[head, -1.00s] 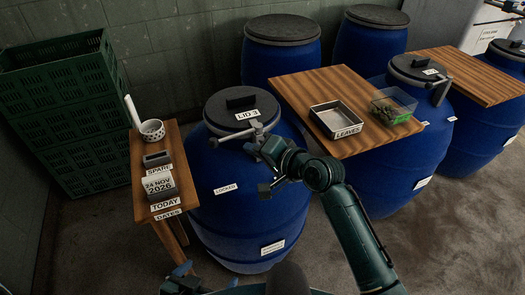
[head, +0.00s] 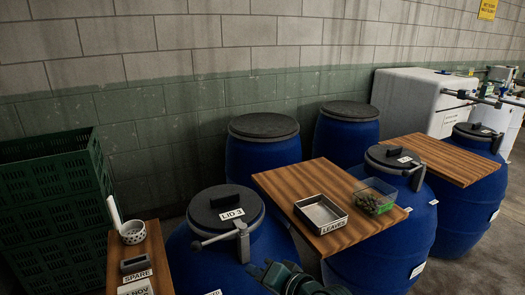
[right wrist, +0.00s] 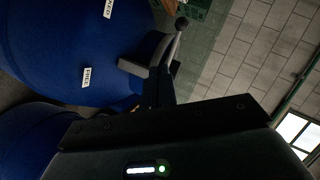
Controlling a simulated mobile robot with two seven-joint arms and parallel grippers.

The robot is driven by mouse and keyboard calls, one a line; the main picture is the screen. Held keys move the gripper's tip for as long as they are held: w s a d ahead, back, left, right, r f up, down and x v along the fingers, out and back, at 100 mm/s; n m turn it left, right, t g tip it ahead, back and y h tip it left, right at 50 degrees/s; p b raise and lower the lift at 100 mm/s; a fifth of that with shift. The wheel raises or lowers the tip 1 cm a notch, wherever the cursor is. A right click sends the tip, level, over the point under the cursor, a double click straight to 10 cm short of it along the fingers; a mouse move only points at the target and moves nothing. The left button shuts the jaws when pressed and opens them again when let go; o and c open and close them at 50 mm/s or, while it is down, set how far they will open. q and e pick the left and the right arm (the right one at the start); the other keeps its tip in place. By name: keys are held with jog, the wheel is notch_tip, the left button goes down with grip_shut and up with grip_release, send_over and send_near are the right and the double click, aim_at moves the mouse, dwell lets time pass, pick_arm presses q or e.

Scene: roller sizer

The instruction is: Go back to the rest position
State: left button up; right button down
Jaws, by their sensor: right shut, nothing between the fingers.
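My right gripper (head: 264,272) shows at the bottom edge of the head view, in front of the blue barrel (head: 184,262) with the lid marked LID 3 (head: 231,214). It is shut and empty. Its arm is mostly cut off below the frame. The barrel's metal clamp lever (head: 215,239) lies along the lid rim, up and left of the gripper; I cannot tell the exact gap. In the right wrist view, dark gripper parts (right wrist: 155,95) stand before a blue barrel wall (right wrist: 60,40) and a lever (right wrist: 175,35). My left gripper is out of view.
A wooden board (head: 275,186) with a metal LEAVES tray (head: 321,213) and a clear tub (head: 374,196) is to the right. A small wooden table (head: 120,255) with a spotted mortar (head: 132,232) and green crates (head: 50,190) are left. More barrels (head: 264,160) stand behind.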

jog(key=s+d+f+n+h, duration=0.6)
jog(key=s+d+f, duration=1)
jog(key=s, duration=0.4)
jog(key=shift+d+t+h, duration=0.35)
jog(key=shift+t+h, duration=0.05)
jog(key=shift+f, duration=0.1)
